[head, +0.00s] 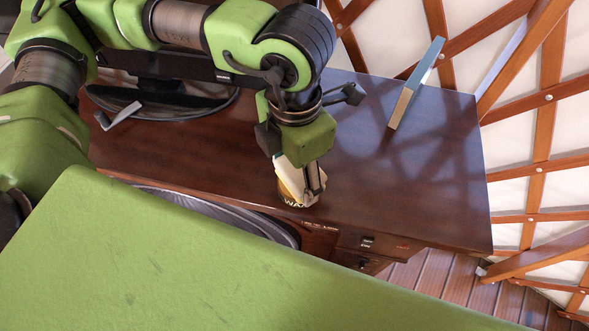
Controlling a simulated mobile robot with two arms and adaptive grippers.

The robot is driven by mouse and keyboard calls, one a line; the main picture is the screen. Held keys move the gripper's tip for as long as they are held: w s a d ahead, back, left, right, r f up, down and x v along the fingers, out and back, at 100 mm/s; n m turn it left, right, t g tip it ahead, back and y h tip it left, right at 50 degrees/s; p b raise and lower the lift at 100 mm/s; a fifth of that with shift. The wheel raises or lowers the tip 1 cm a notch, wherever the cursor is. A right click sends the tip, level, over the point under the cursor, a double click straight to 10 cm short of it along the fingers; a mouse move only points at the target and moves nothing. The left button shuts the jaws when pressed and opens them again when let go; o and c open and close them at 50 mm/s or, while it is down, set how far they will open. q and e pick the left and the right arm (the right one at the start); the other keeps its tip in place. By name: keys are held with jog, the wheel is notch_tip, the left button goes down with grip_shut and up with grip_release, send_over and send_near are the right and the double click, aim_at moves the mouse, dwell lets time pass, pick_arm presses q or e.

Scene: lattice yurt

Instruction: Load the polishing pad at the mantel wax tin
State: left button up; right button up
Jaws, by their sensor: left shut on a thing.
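My left gripper (312,190) points down over the dark wooden mantel and is shut on a cream-coloured polishing pad (288,176). The tin stands near the mantel's front edge. The pad and fingers hide most of the tin's top, so I cannot tell whether the pad touches the wax. My right gripper is not in view.
The wooden mantel top (430,170) is clear to the right of the tin. A thin blue-and-cream book-like block (416,82) stands at the back. A dark oval-based object (175,100) is at the left. The lattice wall (540,130) rises behind and right.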

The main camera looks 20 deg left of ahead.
aim_at(294, 171)
pick_arm(q)
jog(key=shift+s+f+b, duration=0.15)
jog(key=shift+b, duration=0.3)
dwell(1.5)
notch_tip(294, 171, up, 2)
jog(key=shift+r+p, duration=0.1)
jog(key=shift+p, duration=0.35)
jog(key=shift+r+p, duration=0.9)
jog(key=shift+r, duration=1.65)
jog(key=shift+f, duration=0.1)
